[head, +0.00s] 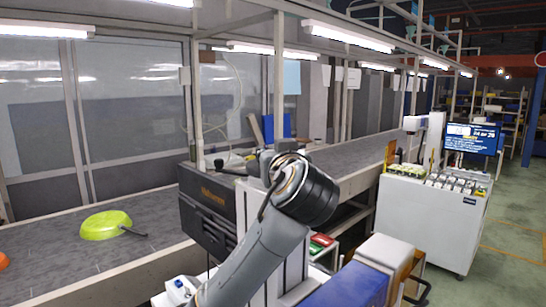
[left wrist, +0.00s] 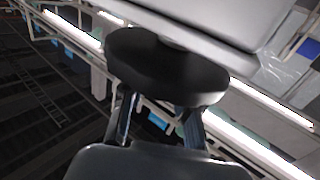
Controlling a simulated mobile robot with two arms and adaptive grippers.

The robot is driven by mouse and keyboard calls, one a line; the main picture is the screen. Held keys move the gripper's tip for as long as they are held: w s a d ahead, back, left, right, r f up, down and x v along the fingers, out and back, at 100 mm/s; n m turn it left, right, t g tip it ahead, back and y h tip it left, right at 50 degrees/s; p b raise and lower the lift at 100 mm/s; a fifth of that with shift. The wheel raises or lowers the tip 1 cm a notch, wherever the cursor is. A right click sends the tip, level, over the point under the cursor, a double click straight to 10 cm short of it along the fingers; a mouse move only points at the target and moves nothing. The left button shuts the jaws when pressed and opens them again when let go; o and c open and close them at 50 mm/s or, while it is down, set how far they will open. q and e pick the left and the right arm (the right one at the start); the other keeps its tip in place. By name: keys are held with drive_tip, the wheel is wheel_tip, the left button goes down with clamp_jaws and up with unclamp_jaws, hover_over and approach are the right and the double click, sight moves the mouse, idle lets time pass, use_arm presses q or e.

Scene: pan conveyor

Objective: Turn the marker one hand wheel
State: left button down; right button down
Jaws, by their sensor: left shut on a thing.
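A dark, round hand wheel (left wrist: 165,70) fills the upper middle of the left wrist view, below a pale grey housing. My left gripper (left wrist: 160,112) has a finger on each side under the wheel and is shut on it. In the head view my left arm reaches up from the bottom, and its black wrist hides most of the left gripper (head: 274,162) and the wheel. No marker on the wheel can be read. My right gripper cannot be made out in the head view.
A black machine box (head: 208,210) stands beside the conveyor, left of my arm. A lime-green pan (head: 106,225) lies on the grey belt (head: 60,262). A white cabinet (head: 425,222) with small items on top and a screen (head: 472,138) stand at right. The floor (head: 505,245) there is clear.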

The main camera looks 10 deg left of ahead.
use_arm(q)
drive_tip(key=shift+f+n+g+y, duration=0.1)
drive_tip(key=shift+n+g+y, duration=0.4)
drive_tip(key=shift+y, duration=0.4)
drive_tip(key=shift+n, duration=0.3)
drive_tip(key=c, duration=1)
unclamp_jaws()
drive_tip(key=shift+w, duration=0.1)
drive_tip(key=v, duration=1.2)
drive_tip(key=shift+d, duration=0.1)
drive_tip(key=shift+f, duration=0.1)
